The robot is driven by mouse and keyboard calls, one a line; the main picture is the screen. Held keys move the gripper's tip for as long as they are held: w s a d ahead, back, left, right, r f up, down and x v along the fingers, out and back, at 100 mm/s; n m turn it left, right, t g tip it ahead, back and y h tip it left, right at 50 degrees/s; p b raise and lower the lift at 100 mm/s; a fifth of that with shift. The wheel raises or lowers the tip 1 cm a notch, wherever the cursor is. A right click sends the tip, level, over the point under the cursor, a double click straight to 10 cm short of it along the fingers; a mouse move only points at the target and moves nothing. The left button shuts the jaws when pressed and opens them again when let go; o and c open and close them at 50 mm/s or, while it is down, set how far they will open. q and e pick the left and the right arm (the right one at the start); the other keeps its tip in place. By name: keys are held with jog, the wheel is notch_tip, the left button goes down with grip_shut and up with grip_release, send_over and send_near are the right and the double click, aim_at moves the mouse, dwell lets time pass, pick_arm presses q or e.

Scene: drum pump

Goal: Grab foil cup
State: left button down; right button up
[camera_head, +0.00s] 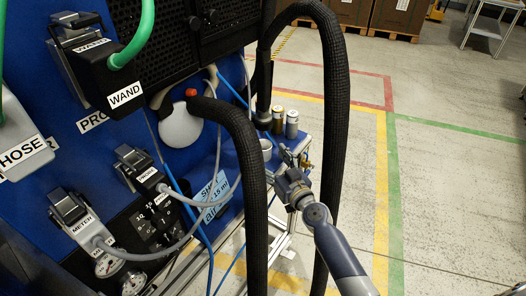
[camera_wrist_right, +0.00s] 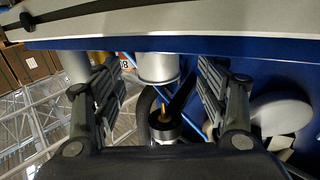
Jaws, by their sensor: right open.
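The foil cup looks like the silver-grey cylinder (camera_wrist_right: 157,67) between the fingers of my right gripper (camera_wrist_right: 158,80) in the wrist view. A gap shows between it and each finger. In the head view a small pale cup (camera_head: 266,146), partly hidden by a black hose, stands on the blue ledge beside my right gripper (camera_head: 277,167). The right gripper is open, its fingers apart. My left gripper is not in view.
Thick black hoses (camera_head: 335,100) loop on both sides of my right gripper. Cans (camera_head: 291,124) stand behind the cup. A blue panel (camera_head: 185,150) with labelled connectors and cables fills the left. Open floor lies to the right.

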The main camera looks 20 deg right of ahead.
aim_at(268, 151)
jog(key=w, duration=0.4)
jog(key=shift+a+r+p, duration=0.25)
jog(key=shift+r+p, duration=0.05)
jog(key=shift+r, duration=0.1)
jog(key=shift+w+a+f, duration=0.1)
jog(key=shift+w+a, duration=0.05)
jog(key=shift+w, duration=0.45)
jog(key=shift+s, duration=0.1)
jog(key=shift+c, duration=0.4)
jog(key=c, duration=1.2)
jog(key=shift+o, duration=0.2)
